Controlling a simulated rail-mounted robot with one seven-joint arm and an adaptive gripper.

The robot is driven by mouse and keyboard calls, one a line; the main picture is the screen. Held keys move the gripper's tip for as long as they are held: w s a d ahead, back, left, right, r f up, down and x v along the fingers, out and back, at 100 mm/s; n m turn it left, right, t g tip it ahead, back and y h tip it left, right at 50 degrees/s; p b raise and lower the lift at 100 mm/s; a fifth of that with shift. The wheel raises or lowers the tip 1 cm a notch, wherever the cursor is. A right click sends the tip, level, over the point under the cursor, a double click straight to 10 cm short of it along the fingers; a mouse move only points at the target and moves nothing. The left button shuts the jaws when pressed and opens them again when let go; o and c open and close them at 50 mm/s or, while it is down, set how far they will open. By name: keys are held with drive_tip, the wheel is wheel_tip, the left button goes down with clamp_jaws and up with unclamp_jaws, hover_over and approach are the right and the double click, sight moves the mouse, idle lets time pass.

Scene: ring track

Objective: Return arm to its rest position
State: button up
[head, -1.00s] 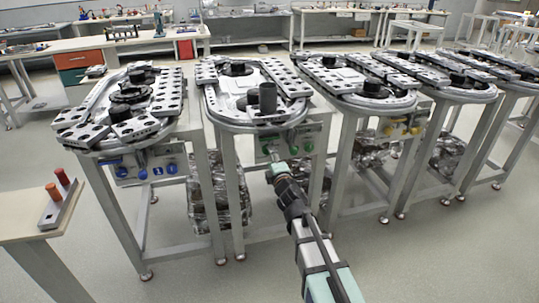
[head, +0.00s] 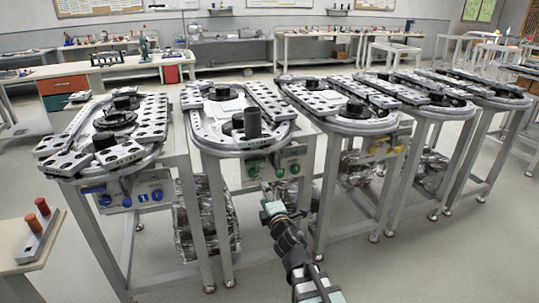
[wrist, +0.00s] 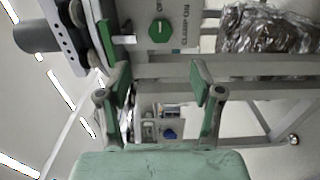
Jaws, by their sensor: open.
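My gripper (head: 268,192) is in front of the second ring-track station, just below its panel with green knobs (head: 270,168). In the wrist view my gripper (wrist: 162,80) shows two green-padded fingers spread apart with nothing between them. A green knob (wrist: 160,31) marked for clamping is beyond the fingers, apart from them. My arm reaches up from the bottom of the head view.
A dark grey cylinder (head: 252,123) stands on the second ring track (head: 200,135). Other ring-track stations (head: 62,168) stand on both sides. A low table (head: 12,262) at left holds a rack with two orange-red cylinders (head: 43,207). The floor at lower right is clear.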

drive_tip(key=s+d+f+m+g+h, duration=0.2)
drive_tip(key=d+f+m+g+h, duration=0.15)
drive_tip(key=d+f+m, duration=0.4)
drive_tip(key=s+d+f+m+g+h, duration=0.3)
drive_tip(key=d+f+m+h, duration=0.1)
drive_tip(key=f, duration=0.7)
drive_tip(key=s+d+f+m+g+h, duration=0.1)
drive_tip(key=s+d+f+m+g, duration=0.25)
drive_tip(key=s+f, duration=0.45)
drive_tip(key=s+d+f+m+g, duration=0.2)
drive_tip(key=s+f+g, duration=0.3)
drive_tip(key=f, duration=0.4)
drive_tip(key=s+d+f+m+g+y, duration=0.1)
drive_tip(key=s+f+m+g, duration=0.3)
drive_tip(key=s, duration=0.8)
drive_tip(key=s+d+f+n+g+y, duration=0.1)
drive_tip(key=s+f+g, duration=0.3)
drive_tip(key=s, duration=0.8)
drive_tip(key=s+d+f+m+g, duration=0.15)
drive_tip(key=s+f, duration=0.45)
drive_tip(key=s, duration=0.6)
wheel_tip(320, 180, up, 15)
drive_tip(key=w+p, duration=0.2)
drive_tip(key=p, duration=1.4)
drive_tip(key=shift+a+t+p, duration=0.2)
drive_tip(key=shift+t+p, duration=0.15)
